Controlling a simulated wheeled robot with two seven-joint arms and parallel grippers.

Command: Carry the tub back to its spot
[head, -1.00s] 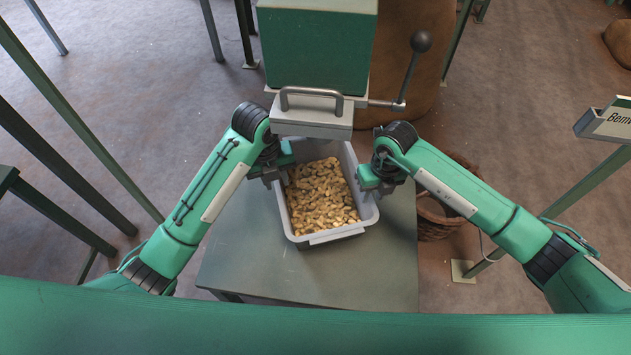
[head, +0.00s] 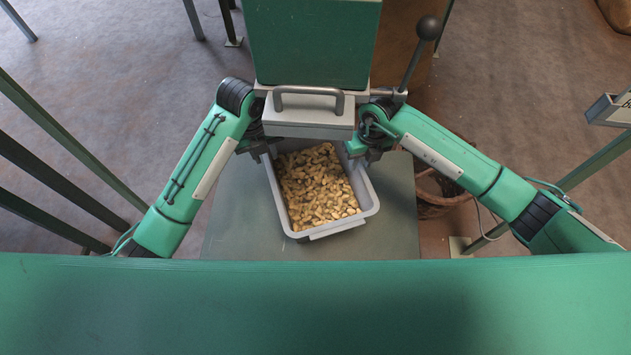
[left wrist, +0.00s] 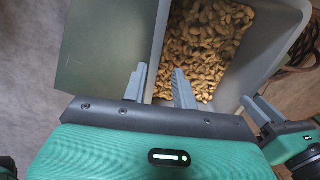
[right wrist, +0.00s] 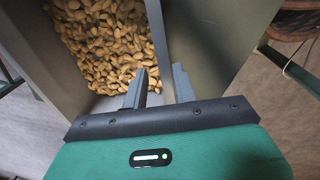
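A grey tub (head: 369,194) full of peanuts stands on the small table under the hopper's outlet, slightly turned. Its back end is hidden beneath the outlet. The tub also shows in the left wrist view (left wrist: 235,88) and the right wrist view (right wrist: 160,38). My left gripper (left wrist: 160,85) is at the tub's left wall near the back, its fingers apart to either side of the wall line. My right gripper (right wrist: 160,82) is likewise at the right wall near the back, fingers apart. Whether either fingertip touches the wall is unclear.
The green hopper (head: 312,45) with its grey handled outlet (head: 308,120) stands close between my forearms. A ball-ended lever (head: 429,28) rises near my right arm. The table (head: 232,215) is bare around the tub. A wicker basket (head: 432,200) stands on the floor at right.

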